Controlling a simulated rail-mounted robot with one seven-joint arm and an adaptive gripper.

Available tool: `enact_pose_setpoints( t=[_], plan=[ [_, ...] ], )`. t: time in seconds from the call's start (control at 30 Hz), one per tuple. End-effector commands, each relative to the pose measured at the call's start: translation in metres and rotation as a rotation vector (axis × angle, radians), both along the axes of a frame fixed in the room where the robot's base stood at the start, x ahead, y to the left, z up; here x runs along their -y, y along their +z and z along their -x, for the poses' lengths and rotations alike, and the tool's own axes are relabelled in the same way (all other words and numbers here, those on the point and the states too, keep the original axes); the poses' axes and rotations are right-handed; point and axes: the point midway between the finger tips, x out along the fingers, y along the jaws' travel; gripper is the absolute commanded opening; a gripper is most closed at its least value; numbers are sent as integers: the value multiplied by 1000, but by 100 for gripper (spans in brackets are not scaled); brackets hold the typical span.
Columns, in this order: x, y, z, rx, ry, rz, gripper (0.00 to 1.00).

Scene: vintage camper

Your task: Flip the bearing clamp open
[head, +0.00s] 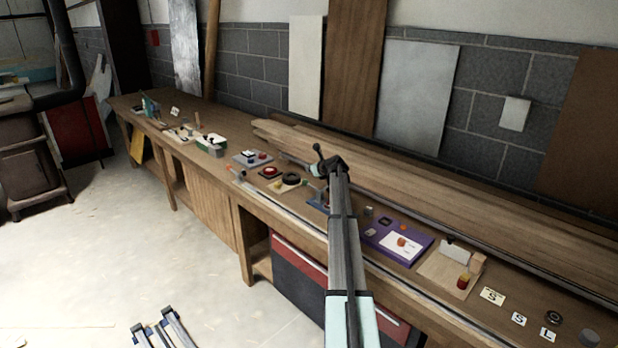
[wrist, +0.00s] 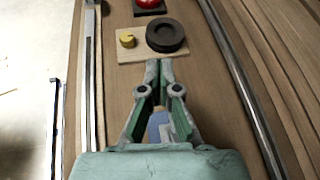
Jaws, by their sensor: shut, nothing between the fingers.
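My gripper (wrist: 158,68) is shut and empty in the wrist view, its fingertips together. Just beyond the tips lies a light wooden board (wrist: 128,55) bearing a black ring (wrist: 167,36) and a small yellow piece (wrist: 127,38). The head view shows this black ring (head: 291,179) left of my arm's end. A blue plate (wrist: 158,124) shows in part between and beneath the fingers. In the head view it (head: 317,204) is mostly hidden by my arm. I cannot tell for certain which of these is the bearing clamp, or whether the fingers touch anything.
A board with a red knob (wrist: 148,4) lies beyond the ring. A purple board (head: 402,246) and a wooden block fixture (head: 446,273) stand to the right on the workbench. Long planks (head: 430,200) line the back; a metal rail (wrist: 92,80) runs along the front.

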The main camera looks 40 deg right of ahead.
Motion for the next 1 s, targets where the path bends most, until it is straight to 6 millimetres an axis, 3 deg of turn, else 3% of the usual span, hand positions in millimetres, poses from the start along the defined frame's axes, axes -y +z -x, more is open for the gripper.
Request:
enact_pose_setpoints(
  t=[0.2, 0.4, 1.0],
  plan=[
    [-8, 33, 21, 2, 0, 2, 0],
    [-11, 53, 31, 1, 0, 1, 0],
    [-12, 58, 32, 0, 2, 1, 0]
  ],
)
